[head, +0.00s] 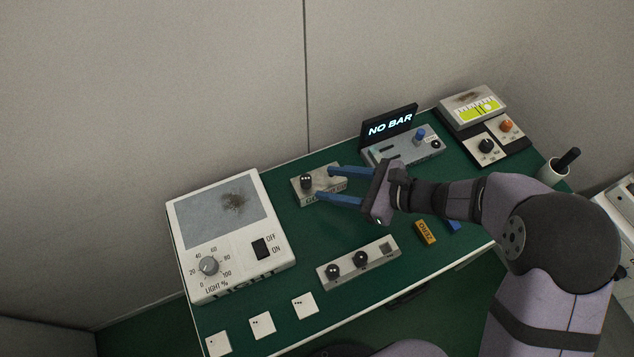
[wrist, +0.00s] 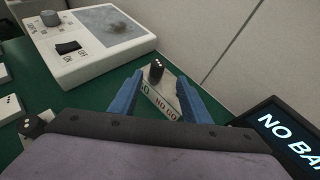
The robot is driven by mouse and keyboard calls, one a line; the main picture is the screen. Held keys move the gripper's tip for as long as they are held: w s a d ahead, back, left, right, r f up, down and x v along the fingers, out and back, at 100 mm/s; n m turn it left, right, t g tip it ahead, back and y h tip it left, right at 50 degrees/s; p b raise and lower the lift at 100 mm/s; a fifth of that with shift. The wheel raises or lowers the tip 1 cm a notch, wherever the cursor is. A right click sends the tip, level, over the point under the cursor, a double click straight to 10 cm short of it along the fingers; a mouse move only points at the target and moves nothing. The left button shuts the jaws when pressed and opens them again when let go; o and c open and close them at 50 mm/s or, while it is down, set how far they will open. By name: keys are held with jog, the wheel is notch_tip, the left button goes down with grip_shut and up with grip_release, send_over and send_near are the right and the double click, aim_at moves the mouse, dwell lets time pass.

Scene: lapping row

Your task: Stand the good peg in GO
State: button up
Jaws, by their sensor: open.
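A pale block (head: 331,191) marked GO and NO GO stands at the back middle of the green table. It also shows in the wrist view (wrist: 165,95). A black peg (head: 306,182) stands upright in its left end, by the GO mark; white dots show on its top in the wrist view (wrist: 156,71). My gripper (head: 324,182) is open, its blue fingers reaching over the block from the right. The peg lies just beyond the fingertips, apparently untouched. A pale rack (head: 346,272) in front holds two black pegs (head: 333,271) (head: 361,258); its right-hand square is empty.
A large white light box (head: 245,277) stands left. A NO BAR display (head: 390,125) and a grey gauge (head: 402,149) stand behind my gripper. A dial unit (head: 485,145) and a cup (head: 553,173) are at right. Dotted white cards (head: 262,325) and an orange ZERO block (head: 426,232) lie in front.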

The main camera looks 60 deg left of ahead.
aim_at(309, 177)
jog(key=shift+m+g+y, duration=0.3)
jog(key=shift+m+y, duration=0.1)
jog(key=shift+m, duration=0.2)
jog(key=x, duration=0.4)
jog(key=shift+s+a+r, duration=0.15)
jog(key=shift+r, duration=0.15)
jog(key=shift+p+x, duration=1.15)
jog(key=shift+x, duration=2.4)
jog(key=shift+s+d+f, duration=0.1)
jog(key=shift+s+d, duration=0.05)
jog(key=shift+d, duration=0.1)
grip_shut()
